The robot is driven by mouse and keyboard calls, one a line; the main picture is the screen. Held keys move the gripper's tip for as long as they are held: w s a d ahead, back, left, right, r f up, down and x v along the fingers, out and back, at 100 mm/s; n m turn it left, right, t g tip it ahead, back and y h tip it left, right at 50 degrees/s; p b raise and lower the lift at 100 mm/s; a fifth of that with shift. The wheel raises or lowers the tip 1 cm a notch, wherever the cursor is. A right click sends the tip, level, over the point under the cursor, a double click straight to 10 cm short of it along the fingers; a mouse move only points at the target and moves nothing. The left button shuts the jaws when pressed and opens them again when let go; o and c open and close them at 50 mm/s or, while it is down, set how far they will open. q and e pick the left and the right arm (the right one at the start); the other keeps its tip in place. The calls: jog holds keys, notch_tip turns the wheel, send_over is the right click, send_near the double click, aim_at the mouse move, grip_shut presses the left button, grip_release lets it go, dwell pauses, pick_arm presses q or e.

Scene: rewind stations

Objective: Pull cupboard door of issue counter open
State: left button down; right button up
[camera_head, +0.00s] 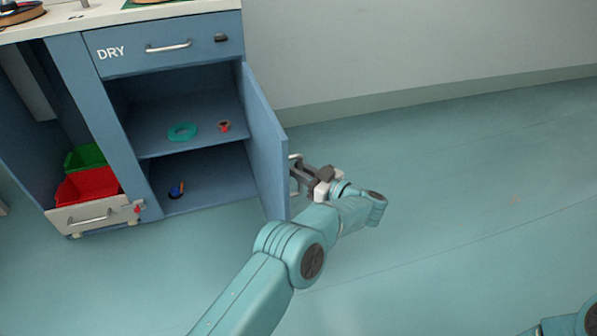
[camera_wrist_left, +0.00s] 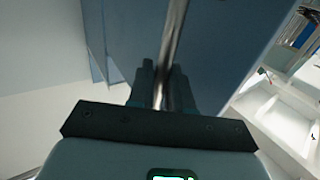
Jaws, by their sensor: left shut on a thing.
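The blue cupboard door (camera_head: 264,140) of the counter stands swung well out, and the cupboard inside shows. My left gripper (camera_head: 298,176) is at the door's outer face, shut on its metal handle (camera_head: 295,188). In the left wrist view the handle (camera_wrist_left: 176,35) is a shiny bar running between the fingers (camera_wrist_left: 162,88), with the blue door panel (camera_wrist_left: 225,45) behind it. Inside the cupboard, a teal ring (camera_head: 182,132) and a small red item (camera_head: 224,127) lie on the shelf (camera_head: 165,145). A blue and orange item (camera_head: 177,189) lies on the cupboard floor. My right gripper is out of view.
Above the cupboard is a shut drawer marked DRY (camera_head: 125,54) with a bar handle. Left of it, red (camera_head: 90,186) and green (camera_head: 84,157) bins sit in a low pull-out. The teal floor (camera_head: 450,200) to the right of the door is clear up to the wall.

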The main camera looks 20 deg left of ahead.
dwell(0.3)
pick_arm(q)
jog(key=c, duration=1.2)
grip_release()
